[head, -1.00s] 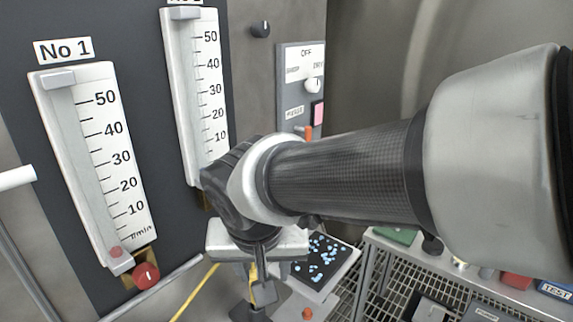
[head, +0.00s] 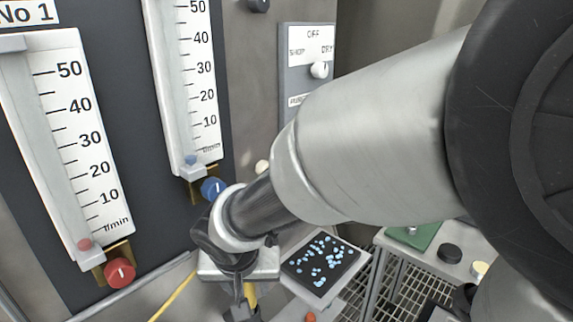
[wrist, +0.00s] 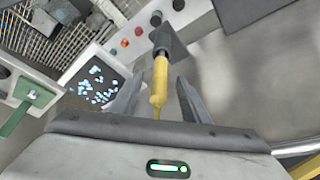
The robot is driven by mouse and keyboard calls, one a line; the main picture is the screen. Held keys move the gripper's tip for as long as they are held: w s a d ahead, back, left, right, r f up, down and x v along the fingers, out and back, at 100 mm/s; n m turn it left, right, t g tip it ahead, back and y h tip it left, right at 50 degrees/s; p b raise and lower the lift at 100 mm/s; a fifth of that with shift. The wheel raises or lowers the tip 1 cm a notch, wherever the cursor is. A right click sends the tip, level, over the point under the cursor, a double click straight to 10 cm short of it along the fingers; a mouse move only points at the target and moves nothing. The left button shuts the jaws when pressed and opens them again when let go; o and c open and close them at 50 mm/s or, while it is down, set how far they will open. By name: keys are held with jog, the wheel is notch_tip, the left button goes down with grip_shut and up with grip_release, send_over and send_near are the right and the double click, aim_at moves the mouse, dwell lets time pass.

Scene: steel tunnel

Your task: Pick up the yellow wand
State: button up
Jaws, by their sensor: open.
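The yellow wand (wrist: 160,75) shows in the wrist view as a slim handle, running from a dark grey holder (wrist: 169,42) toward my gripper (wrist: 159,82). My gripper is open, with one finger on each side of the wand. I cannot tell whether either finger touches it. In the head view my gripper (head: 243,308) points down near the bottom edge, and a bit of the yellow wand (head: 251,293) shows just below its body. The rest of the wand is hidden there by the gripper and the frame edge.
A yellow cable (head: 173,296) runs at lower left. The panel with gauges, a red knob (head: 120,272) and a blue knob (head: 212,189) stands close behind my gripper. A black tray with blue pieces (head: 321,264) lies to the right, beside a wire-mesh bench (head: 411,290).

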aim_at(250, 298)
jog(key=shift+w+f, duration=0.25)
jog(key=shift+f, duration=0.4)
jog(key=x, duration=0.3)
jog(key=b+x, duration=0.1)
jog(key=shift+s+f, duration=0.3)
jog(key=shift+f, duration=0.05)
jog(key=shift+w+f, duration=0.2)
jog(key=shift+f, duration=0.1)
grip_shut()
